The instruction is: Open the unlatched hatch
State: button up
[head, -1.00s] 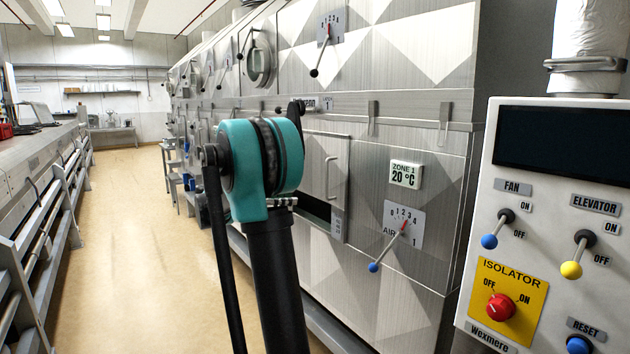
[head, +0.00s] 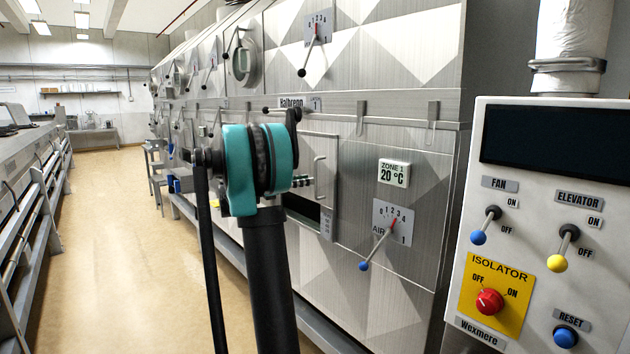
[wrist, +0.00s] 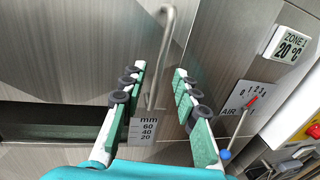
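The hatch (head: 328,160) is a brushed-metal panel low on the dryer's near section, with a slim vertical bar handle (head: 317,172). A dark slot (head: 302,208) shows at its lower part. In the wrist view the handle (wrist: 166,50) curves down from the top, and its lower end appears between the fingers of my gripper (wrist: 160,69). The fingers are open, one on each side of the bar, with no visible grip on it. How deep the bar sits between them I cannot tell. In the head view my teal and black arm hides most of the gripper.
A temperature display (head: 393,173) and an air lever dial (head: 393,223) are right of the hatch. A white control panel (head: 555,225) with levers and a red isolator knob stands at near right. A long bench (head: 30,190) lines the left. The floor (head: 120,240) between is clear.

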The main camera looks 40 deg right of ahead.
aim_at(315, 198)
jog(key=shift+s+d, duration=0.15)
jog(key=shift+d, duration=1.05)
jog(key=shift+s+d, duration=0.1)
jog(key=shift+d, duration=1.1)
grip_shut()
